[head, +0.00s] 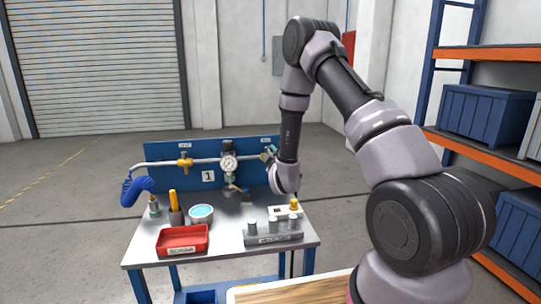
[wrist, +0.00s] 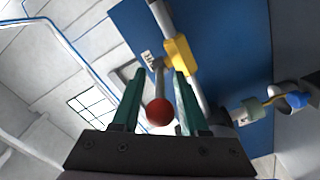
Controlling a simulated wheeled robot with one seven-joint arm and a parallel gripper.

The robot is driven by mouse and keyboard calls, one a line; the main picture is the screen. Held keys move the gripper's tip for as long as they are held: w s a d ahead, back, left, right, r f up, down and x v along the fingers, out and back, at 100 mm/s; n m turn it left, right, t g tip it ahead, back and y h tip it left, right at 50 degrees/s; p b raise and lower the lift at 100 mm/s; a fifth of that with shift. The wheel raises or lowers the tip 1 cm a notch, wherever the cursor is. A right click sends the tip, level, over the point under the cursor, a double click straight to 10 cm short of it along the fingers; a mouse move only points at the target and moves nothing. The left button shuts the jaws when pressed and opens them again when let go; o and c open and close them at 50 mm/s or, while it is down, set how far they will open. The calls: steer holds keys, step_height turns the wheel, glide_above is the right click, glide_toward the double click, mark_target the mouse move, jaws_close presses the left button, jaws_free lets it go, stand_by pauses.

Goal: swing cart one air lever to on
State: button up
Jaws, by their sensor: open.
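Cart one has a blue back panel (head: 160,152) with a plate marked 1 (head: 208,176) and a pipe along it. My gripper (head: 270,153) is at the panel's right end, by the right-hand valve, and hides much of it in the head view. In the wrist view, a lever with a thin grey stem (wrist: 159,78) and a red ball knob (wrist: 159,112) stands out from a yellow valve body (wrist: 178,55). My open gripper (wrist: 160,80) has one green finger on each side of the stem, with visible gaps. The knob lies between the fingers, nearer the palm.
A second yellow valve (head: 185,162) and a gauge (head: 229,162) are on the pipe to the left. The cart top holds a red tray (head: 182,240), a blue-topped tin (head: 201,214) and a grey block with posts (head: 273,232). Shelving (head: 480,54) stands right.

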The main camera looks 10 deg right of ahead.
jaws_close()
stand_by(1.4)
